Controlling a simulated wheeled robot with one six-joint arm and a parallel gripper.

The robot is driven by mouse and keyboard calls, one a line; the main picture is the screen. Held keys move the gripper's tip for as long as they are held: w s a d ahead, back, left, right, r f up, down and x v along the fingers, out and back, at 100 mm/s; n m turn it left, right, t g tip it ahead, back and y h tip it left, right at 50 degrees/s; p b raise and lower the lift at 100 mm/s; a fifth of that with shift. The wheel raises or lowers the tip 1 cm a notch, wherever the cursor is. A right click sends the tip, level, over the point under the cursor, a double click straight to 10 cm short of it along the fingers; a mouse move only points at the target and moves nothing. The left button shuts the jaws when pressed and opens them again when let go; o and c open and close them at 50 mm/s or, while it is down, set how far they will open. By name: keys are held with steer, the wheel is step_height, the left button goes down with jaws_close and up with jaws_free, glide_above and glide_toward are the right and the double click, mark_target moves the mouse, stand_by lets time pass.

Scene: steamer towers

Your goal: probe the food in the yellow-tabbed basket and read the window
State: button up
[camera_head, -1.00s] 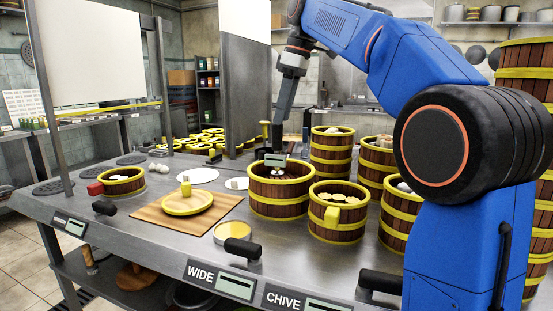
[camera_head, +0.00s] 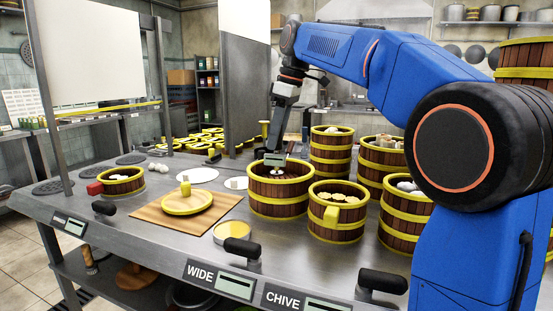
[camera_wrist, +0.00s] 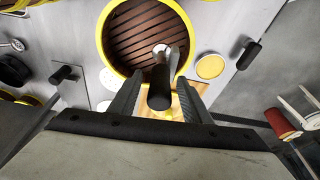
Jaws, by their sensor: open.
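The basket with the yellow tab (camera_head: 331,217) is a small wooden steamer (camera_head: 337,228) with yellow bands, holding pale yellow food (camera_head: 338,194). My gripper (camera_head: 277,150) is to its left and behind it, over a wider yellow-banded basket (camera_head: 280,206). In the wrist view, the open fingers (camera_wrist: 157,102) are on either side of a tool's black handle (camera_wrist: 159,90); contact is unclear. A small grey-green window (camera_head: 274,160) shows below the gripper; no reading is legible. The wider basket (camera_wrist: 104,45) has a dark slatted floor, with a small white thing (camera_wrist: 160,49) by the tool.
A low red-tabbed basket (camera_head: 123,189) and a wooden board (camera_head: 158,215) bearing a yellow-rimmed lid (camera_head: 188,204) are on the left. Taller baskets (camera_head: 331,158) crowd the right. Black handles (camera_head: 242,247) and signs line the front edge.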

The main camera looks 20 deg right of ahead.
jaws_close()
steer(key=shift+w+a+v, duration=0.1)
steer(key=shift+a+v, duration=0.05)
steer(key=shift+v, duration=0.65)
steer(key=shift+w+a+v, duration=0.1)
steer(key=shift+a+v, duration=0.1)
steer(key=shift+v, duration=0.6)
steer(key=shift+w+a+v, duration=0.1)
steer(key=shift+a+v, duration=0.05)
steer(key=shift+v, duration=0.7)
steer(key=shift+r, duration=0.1)
steer(key=c, duration=0.7)
jaws_free()
jaws_close()
steer(key=shift+s, duration=0.1)
